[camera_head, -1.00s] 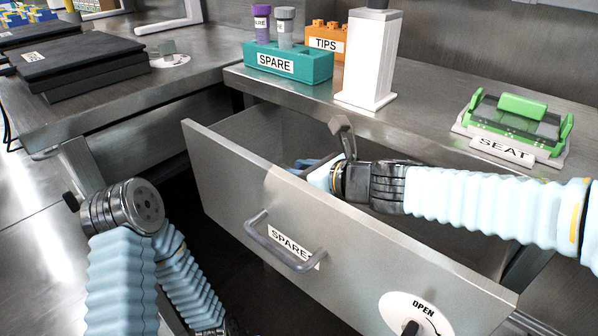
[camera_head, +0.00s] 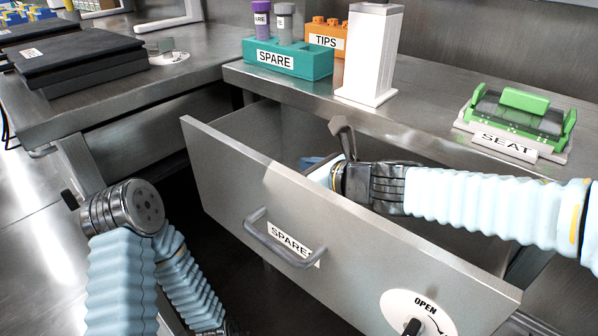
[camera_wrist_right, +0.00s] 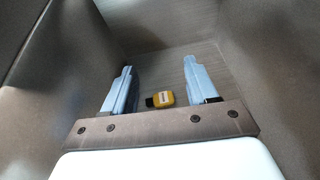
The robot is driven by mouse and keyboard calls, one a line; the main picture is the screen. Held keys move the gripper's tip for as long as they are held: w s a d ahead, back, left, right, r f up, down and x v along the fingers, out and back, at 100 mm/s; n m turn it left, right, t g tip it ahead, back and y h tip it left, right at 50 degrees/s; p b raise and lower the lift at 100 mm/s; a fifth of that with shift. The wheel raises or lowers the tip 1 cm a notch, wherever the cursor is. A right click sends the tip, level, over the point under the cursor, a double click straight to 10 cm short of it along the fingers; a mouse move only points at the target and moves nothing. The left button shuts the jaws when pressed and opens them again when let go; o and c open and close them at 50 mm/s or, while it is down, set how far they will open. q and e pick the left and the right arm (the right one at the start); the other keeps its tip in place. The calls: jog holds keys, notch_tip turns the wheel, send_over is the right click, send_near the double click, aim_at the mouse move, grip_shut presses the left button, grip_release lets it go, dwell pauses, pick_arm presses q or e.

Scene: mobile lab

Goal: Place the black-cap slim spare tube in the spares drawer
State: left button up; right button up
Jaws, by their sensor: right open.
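The spares drawer (camera_head: 350,235) is pulled open, with a SPARE label and a bar handle on its front. My right gripper (camera_head: 312,162) reaches down into it, and its fingertips are partly hidden by the drawer front. In the right wrist view, my right gripper (camera_wrist_right: 157,67) is open, with its blue fingers wide apart. A small yellow object with a dark end and a white label (camera_wrist_right: 160,99) lies on the drawer floor, seen between the fingers and touching neither; it looks like the black-cap slim spare tube. My left arm is at lower left; its gripper is not visible.
A teal SPARE rack (camera_head: 290,62) holds a purple-cap tube (camera_head: 262,20) and a grey-cap tube (camera_head: 285,24). An orange TIPS box (camera_head: 326,36), a white post (camera_head: 369,55) and a green SEAT fixture (camera_head: 520,115) stand on the bench. The drawer walls surround my right gripper.

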pick_arm(q)
jog(key=shift+w+a+r+p, duration=0.1)
jog(key=shift+a+r+p, duration=0.05)
jog(key=shift+r+p, duration=1.3)
jog(key=shift+a+r+p, duration=0.15)
jog(key=shift+r+p, duration=1.15)
jog(key=shift+r, duration=0.2)
pick_arm(e)
jog(key=r+v, duration=0.1)
jog(key=v, duration=1.1)
